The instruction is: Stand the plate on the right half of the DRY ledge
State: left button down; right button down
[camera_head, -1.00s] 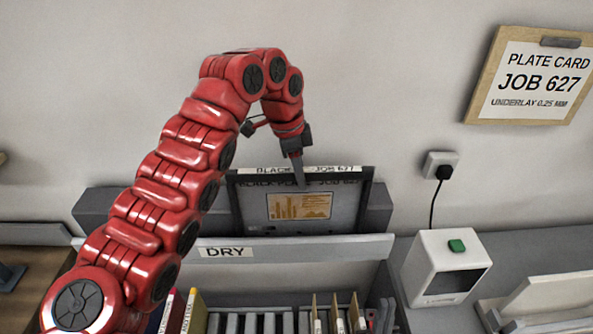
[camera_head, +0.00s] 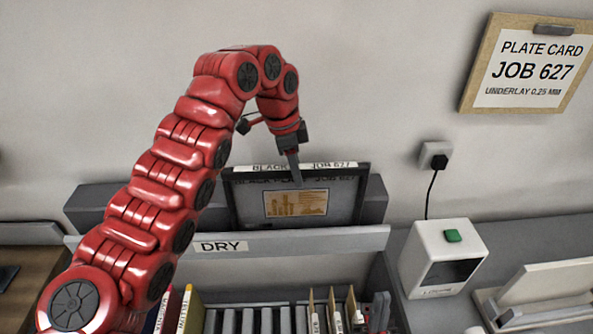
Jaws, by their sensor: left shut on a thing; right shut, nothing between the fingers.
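The plate (camera_head: 340,204) is a dark grey sheet with an ochre picture and a top strip reading "BLACK" and "JOB 627". It stands near upright behind the front lip of the DRY ledge (camera_head: 310,241), on the middle to right part of it. My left gripper (camera_head: 295,178) points down at the plate's top edge and is shut on it. Its fingertips overlap the plate's upper face. The plate's lower edge is hidden behind the lip, so I cannot tell whether it touches the ledge. My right gripper is not in view.
Below the ledge is a rack (camera_head: 260,320) with several upright folders. A white box with a green button (camera_head: 452,236) stands to the right, its cable running to a wall socket (camera_head: 435,155). A clipboard card (camera_head: 530,70) hangs at upper right.

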pick_arm(q)
jog(key=c, duration=1.1)
grip_release()
jog(key=shift+f, duration=0.1)
jog(key=o, duration=0.5)
jog(key=shift+o, duration=0.2)
jog(key=shift+a+r, duration=0.15)
jog(key=shift+r, duration=0.35)
jog(key=r+p, duration=0.3)
jog(key=a+r+p, duration=0.1)
jog(key=r, duration=0.1)
jog(key=shift+r, duration=0.25)
jog(key=shift+a+r+p, duration=0.15)
jog(key=shift+r+p, duration=0.4)
jog(key=shift+p, duration=0.15)
jog(key=shift+f, duration=0.1)
